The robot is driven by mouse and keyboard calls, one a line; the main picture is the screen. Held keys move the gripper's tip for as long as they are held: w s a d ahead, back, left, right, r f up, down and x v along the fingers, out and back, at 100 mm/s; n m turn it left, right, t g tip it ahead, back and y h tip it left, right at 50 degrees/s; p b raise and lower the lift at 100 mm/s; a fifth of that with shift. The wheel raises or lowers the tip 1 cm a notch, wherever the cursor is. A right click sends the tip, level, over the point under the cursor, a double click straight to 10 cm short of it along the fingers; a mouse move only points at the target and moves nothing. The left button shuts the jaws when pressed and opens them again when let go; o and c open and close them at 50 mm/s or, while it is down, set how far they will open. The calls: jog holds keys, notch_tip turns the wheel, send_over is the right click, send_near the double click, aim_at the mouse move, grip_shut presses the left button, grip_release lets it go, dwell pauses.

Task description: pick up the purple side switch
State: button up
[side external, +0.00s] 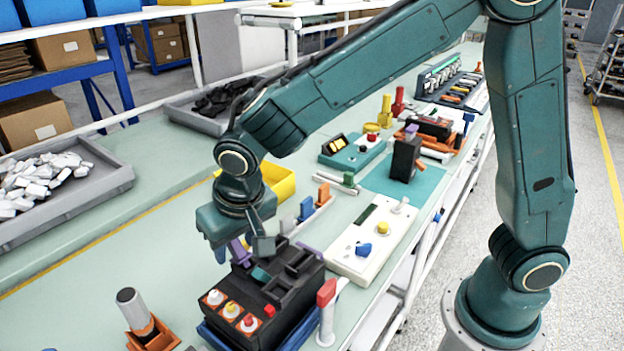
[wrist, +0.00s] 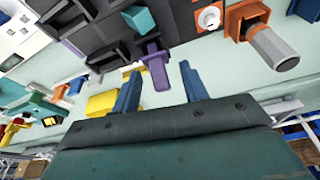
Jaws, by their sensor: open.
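The purple side switch (side external: 240,252) sticks out from the side of the black breaker block (side external: 285,290), under my gripper. In the wrist view the purple switch (wrist: 155,66) points toward me from the dark block (wrist: 100,30). My gripper (wrist: 158,76) is open, with one blue finger on each side of the switch's end. A gap shows between the switch and each finger. In the side external view my gripper (side external: 241,250) is low over the block's far left edge, and the arm partly hides the switch.
A teal switch (side external: 261,275) sits on top of the block. Red, orange and white buttons (side external: 231,309) are on its front. An orange holder with a grey cylinder (side external: 135,312) stands at left. A yellow bin (side external: 280,182) and a white panel (side external: 368,240) lie behind.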

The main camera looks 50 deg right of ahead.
aim_at(236, 242)
grip_shut()
jog(key=shift+r, duration=0.1)
notch_tip(236, 242, up, 20)
dwell(0.9)
dwell(0.4)
